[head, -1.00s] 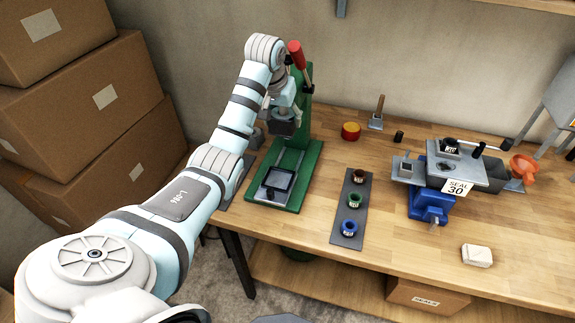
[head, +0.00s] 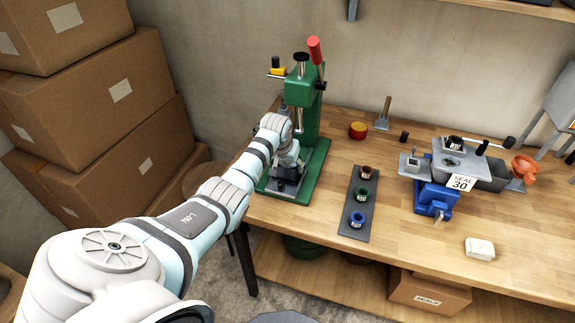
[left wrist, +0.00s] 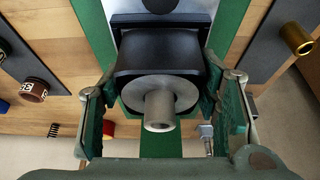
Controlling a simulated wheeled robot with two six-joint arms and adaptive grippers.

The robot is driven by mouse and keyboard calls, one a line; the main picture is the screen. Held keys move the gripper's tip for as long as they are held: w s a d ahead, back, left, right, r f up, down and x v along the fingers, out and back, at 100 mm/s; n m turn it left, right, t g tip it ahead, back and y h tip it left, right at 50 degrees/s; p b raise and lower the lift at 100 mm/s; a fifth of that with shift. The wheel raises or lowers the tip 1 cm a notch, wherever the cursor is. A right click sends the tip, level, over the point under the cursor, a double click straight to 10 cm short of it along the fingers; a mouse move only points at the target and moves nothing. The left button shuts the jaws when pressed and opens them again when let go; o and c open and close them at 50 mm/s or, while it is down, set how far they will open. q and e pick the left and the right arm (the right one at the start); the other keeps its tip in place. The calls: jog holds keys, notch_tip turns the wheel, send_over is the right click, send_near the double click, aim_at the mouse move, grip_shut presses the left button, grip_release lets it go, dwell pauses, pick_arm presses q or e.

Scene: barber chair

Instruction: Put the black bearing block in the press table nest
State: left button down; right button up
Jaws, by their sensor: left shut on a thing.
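The black bearing block (left wrist: 165,55), with a grey round flange and tube on it, is between my left gripper's fingers (left wrist: 160,105) in the left wrist view. The gripper is shut on it. In the head view my left gripper (head: 287,172) is low over the front of the green press (head: 303,112). The press table nest is largely hidden there by the gripper and block; a dark edge (head: 283,188) shows just below. I cannot tell whether the block touches the nest or is seated. My right gripper is not in view.
The press column and red-handled lever (head: 315,50) stand behind the gripper. A blue vise (head: 434,198) is farther right. Stacked cartons (head: 90,110) stand at the left.

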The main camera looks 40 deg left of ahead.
pick_arm(q)
jog(key=c, duration=0.9)
grip_release()
jog(key=shift+a+f, duration=0.1)
jog(key=shift+f, duration=0.1)
jog(key=o, duration=0.3)
jog(key=shift+w+a+f, duration=0.1)
jog(key=shift+w+f, duration=0.05)
jog(key=shift+w, duration=0.2)
jog(key=shift+s+r, duration=0.2)
jog(key=shift+r, duration=0.15)
jog(key=p+v, duration=0.1)
jog(key=v, duration=1)
jog(key=shift+r+p, duration=0.3)
jog(key=shift+r, duration=0.1)
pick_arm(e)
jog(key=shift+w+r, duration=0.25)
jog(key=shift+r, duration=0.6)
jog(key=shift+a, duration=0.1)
pick_arm(q)
jog(key=shift+f, duration=0.1)
